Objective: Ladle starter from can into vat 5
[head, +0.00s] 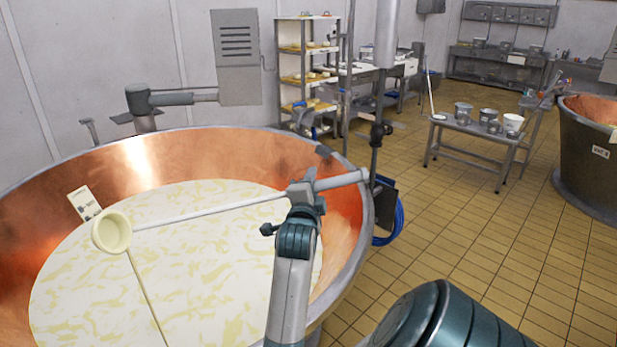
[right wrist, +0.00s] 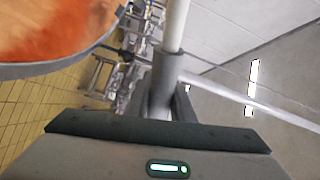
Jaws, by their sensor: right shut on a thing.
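My right gripper (head: 303,192) is shut on the ladle's handle (head: 215,211), near its grey end, above the right side of the near copper vat (head: 170,155). The ladle's cream bowl (head: 112,232) is over the vat's left part. A thin pale line (head: 147,295) runs down from the bowl; I cannot tell whether it is liquid or a rod. The vat holds pale, yellow-marbled liquid (head: 215,260). In the right wrist view the handle (right wrist: 176,25) stands in the gripper. The vat's number cannot be read. No can is clearly the starter can. My left gripper is not in view.
A grey table (head: 464,126) with several metal and white vessels stands at right. Another vat (head: 590,170) is at the right edge. A post (head: 376,140) and blue hose (head: 388,228) are by the near vat. A shelf rack (head: 306,65) stands behind.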

